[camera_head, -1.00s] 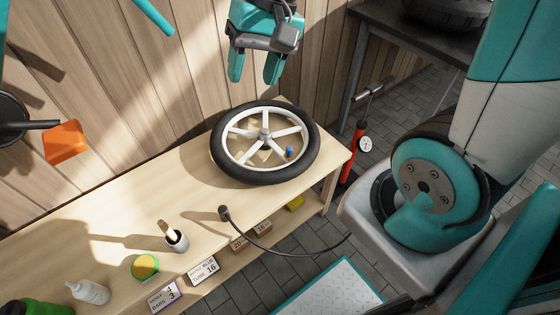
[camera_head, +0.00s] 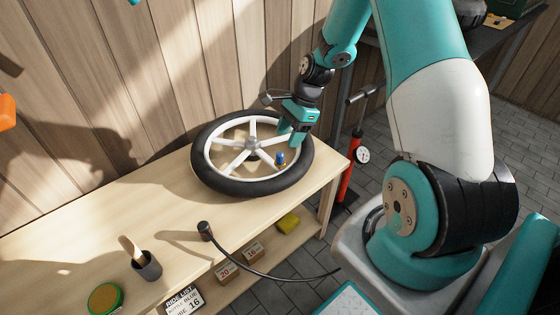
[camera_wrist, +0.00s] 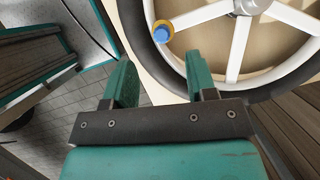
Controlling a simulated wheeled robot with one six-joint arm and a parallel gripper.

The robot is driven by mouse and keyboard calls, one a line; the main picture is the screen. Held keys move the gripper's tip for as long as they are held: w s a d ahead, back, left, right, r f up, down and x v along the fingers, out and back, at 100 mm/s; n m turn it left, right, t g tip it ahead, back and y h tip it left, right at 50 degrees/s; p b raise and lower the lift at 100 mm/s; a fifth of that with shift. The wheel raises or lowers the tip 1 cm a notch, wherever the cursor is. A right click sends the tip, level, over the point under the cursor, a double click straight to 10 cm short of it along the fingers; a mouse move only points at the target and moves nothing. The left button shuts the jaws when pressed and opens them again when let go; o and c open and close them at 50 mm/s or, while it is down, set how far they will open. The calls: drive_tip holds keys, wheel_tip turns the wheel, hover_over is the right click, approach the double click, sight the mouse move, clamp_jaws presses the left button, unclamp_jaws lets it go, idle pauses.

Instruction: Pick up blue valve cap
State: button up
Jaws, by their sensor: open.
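The blue valve cap (camera_head: 280,158) is a small blue piece on the inner side of the wheel's rim, on the right part of the wheel (camera_head: 203,175). The wheel lies flat on the workbench. In the wrist view the cap (camera_wrist: 161,34) shows as a blue round top with a yellowish ring around it, beside the black tyre (camera_wrist: 135,40). My gripper (camera_head: 291,139) is over the right part of the wheel, above and close to the cap. The cap lies beyond the fingertips in the wrist view.
A black hose with a round head (camera_head: 205,231) lies over the bench's front edge. A brush in a dark cup (camera_head: 147,265) and a green-rimmed tin (camera_head: 105,298) stand at the front left. A red pump (camera_head: 347,180) stands beyond the bench's right end. The back-left bench top is clear.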

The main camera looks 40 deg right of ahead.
sight(280, 154)
drive_tip(key=b+x, duration=0.1)
drive_tip(key=x, duration=0.6)
drive_tip(key=shift+w+a+f, duration=0.1)
drive_tip(key=shift+f, duration=0.1)
drive_tip(key=c, duration=0.9)
